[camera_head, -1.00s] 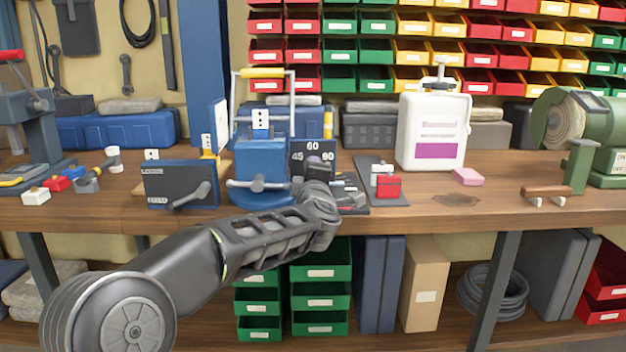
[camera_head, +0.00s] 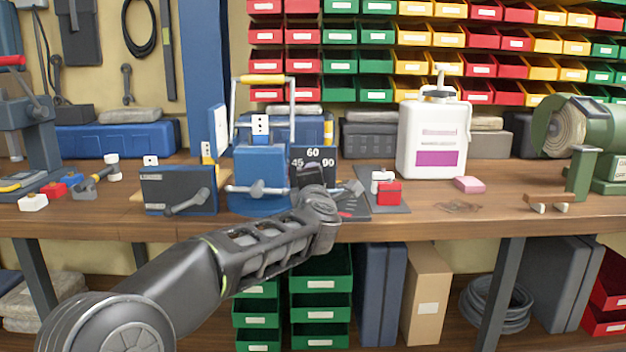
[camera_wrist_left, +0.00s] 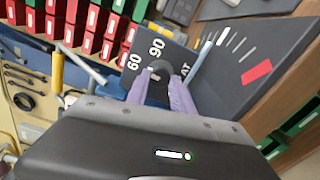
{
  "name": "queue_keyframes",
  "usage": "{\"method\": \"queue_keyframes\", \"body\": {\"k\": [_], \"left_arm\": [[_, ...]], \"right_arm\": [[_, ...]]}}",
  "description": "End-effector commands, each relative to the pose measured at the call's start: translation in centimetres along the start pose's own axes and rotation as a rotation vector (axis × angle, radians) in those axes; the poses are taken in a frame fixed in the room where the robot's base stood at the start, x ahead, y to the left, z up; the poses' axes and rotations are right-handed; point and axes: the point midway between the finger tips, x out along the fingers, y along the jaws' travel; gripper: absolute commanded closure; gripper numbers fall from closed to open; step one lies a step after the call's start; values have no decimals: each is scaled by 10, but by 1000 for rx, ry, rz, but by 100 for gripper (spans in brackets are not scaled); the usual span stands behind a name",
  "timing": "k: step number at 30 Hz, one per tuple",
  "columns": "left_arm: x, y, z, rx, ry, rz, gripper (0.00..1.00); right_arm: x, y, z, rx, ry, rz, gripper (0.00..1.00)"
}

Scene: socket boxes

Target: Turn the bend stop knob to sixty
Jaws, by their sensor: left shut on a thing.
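The bend stop dial is a dark upright plate (camera_head: 324,155) marked 45, 60 and 90, right of the blue bender body (camera_head: 260,170). In the left wrist view the plate (camera_wrist_left: 139,47) shows 60, 90 and a partly hidden word ending in AT. The dark knob (camera_wrist_left: 158,72) sits between the two purple-grey fingers of my left gripper (camera_wrist_left: 160,84), which is shut on it. In the head view my left gripper (camera_head: 312,180) is in front of the dial, and my wrist hides part of it. I cannot tell which mark the knob points to. My right gripper is out of view.
A dark scale plate with tick marks and a red patch (camera_wrist_left: 257,71) lies close beside the fingers. A white jug (camera_head: 434,140) and a red block (camera_head: 389,193) are to the right.

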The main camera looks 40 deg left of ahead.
Motion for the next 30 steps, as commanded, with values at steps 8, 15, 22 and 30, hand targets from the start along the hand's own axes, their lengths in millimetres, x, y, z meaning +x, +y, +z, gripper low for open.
{"method": "queue_keyframes", "body": {"k": [8, 15, 22, 30], "left_arm": [[0, 0, 0, 1, -1, -1, 56], [0, 0, 0, 1, -1, 0, 50], [-8, 1, 1, 4, -2, 0, 50], [-50, 2, 1, 4, -1, 2, 50]], "right_arm": [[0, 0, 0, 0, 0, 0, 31], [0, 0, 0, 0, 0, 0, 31], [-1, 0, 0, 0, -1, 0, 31], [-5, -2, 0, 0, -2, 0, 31]]}}
